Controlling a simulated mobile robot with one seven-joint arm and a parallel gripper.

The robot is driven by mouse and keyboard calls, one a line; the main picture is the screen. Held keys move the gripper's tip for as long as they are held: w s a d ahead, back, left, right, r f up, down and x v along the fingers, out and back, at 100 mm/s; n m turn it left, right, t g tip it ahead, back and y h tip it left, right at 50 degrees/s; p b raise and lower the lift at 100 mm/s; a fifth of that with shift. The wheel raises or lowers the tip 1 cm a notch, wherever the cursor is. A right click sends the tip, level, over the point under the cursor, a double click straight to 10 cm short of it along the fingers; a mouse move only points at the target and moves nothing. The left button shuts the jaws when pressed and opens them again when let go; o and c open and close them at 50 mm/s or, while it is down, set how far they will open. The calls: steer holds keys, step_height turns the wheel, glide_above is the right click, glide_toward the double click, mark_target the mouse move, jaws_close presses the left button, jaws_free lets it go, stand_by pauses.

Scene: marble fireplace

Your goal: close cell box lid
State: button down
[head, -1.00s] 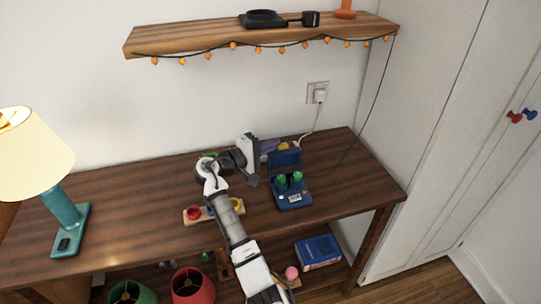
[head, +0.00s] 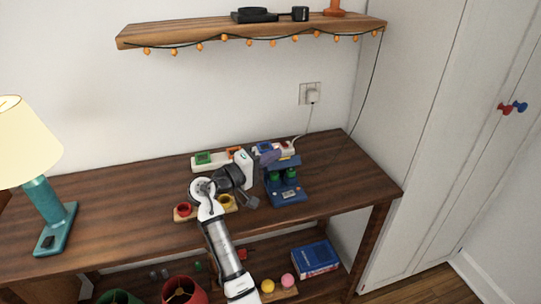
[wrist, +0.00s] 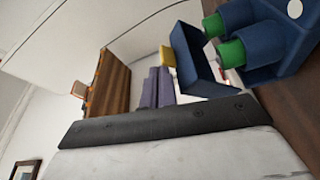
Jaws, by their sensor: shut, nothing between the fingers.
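The blue cell box (head: 288,196) stands on the wooden desk with green cells (head: 290,174) upright in it. Its blue lid (head: 283,163) is partly open, raised at the back and leaning forward above the cells. The wrist view shows the lid (wrist: 203,62) at an angle to the box (wrist: 268,38), with the green cells (wrist: 232,52) exposed between. My gripper (head: 269,157) is behind and left of the lid, near its upper edge. Its purple fingers (wrist: 155,88) are together and empty in the wrist view. I cannot tell whether they touch the lid.
A wooden holder with red (head: 184,210) and yellow rings lies left of the box. A white device with a green panel (head: 204,159) lies at the back. A lamp (head: 50,215) stands far left. A plugged charger (head: 312,96) trails a cable behind the box. The desk right of the box is clear.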

mark_target(276, 196)
steer(key=shift+s+d+f+b, duration=0.2)
steer(key=shift+s+f+b, duration=0.05)
steer(key=shift+s+f, duration=0.25)
steer(key=shift+s+d+f+b, duration=0.2)
steer(key=shift+s+f, duration=0.2)
steer(key=shift+s, duration=0.2)
steer(key=shift+s+d+f+b, duration=0.2)
steer(key=shift+s+f+b, duration=0.2)
steer(key=shift+s+f, duration=0.4)
steer(key=shift+w+f, duration=0.1)
steer(key=shift+f, duration=0.05)
